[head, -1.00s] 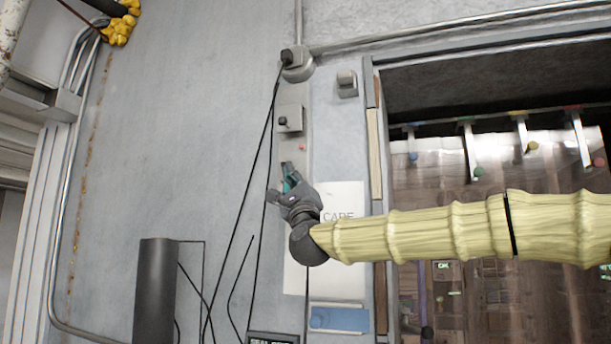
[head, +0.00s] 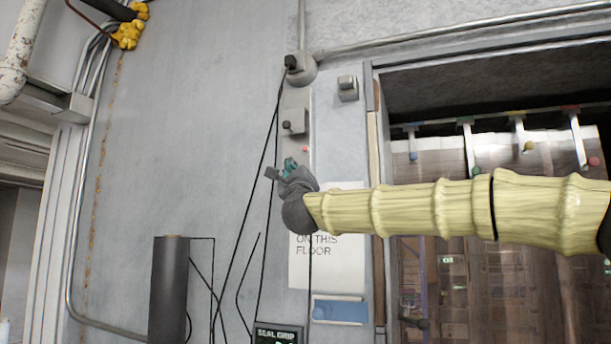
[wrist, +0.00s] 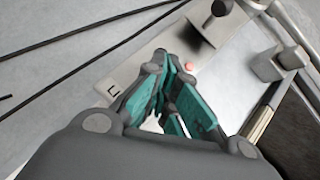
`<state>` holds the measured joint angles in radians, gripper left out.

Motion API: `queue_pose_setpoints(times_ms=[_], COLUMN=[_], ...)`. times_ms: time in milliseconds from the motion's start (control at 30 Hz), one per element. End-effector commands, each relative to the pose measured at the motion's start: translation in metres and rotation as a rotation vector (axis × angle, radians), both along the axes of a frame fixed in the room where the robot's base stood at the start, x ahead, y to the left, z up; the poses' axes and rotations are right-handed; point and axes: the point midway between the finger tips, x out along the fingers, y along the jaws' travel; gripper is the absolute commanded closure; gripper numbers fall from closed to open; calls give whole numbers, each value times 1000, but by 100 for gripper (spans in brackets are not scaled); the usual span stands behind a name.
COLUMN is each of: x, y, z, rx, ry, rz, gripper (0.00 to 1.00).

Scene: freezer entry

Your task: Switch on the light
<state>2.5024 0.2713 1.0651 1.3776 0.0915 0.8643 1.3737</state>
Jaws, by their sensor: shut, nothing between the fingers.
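A grey switch box with a dark knob (head: 295,122) is mounted on a narrow grey wall plate, left of the doorway. A small red button or lamp (head: 305,149) sits just below it. The wrist view also shows the box and knob (wrist: 215,22) at the top, and the red spot (wrist: 190,67) just beyond the fingers. My gripper (head: 284,166) is shut and empty, with teal finger pads, in front of the plate just below the red spot. It also fills the wrist view's middle (wrist: 163,85). I cannot tell whether it touches the plate.
A round fitting (head: 302,70) with a black cable is above, and a small grey box (head: 347,88) to its right. A paper sign (head: 325,262) and blue holder (head: 340,311) are below. A strip-curtained doorway (head: 440,160) is right; a dark cylinder (head: 168,290) stands lower left.

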Motion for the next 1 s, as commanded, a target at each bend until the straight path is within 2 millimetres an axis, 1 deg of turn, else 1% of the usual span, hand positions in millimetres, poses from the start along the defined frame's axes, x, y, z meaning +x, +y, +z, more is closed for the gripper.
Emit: queue_pose_setpoints(times_ms=[33,433,1000], x=[-1,-4,-5], y=[1,6,7], z=[-2,10,12], rx=[2,1,1], ry=[-1,-1,-1], rz=[1,6,6], gripper=[100,100,100])
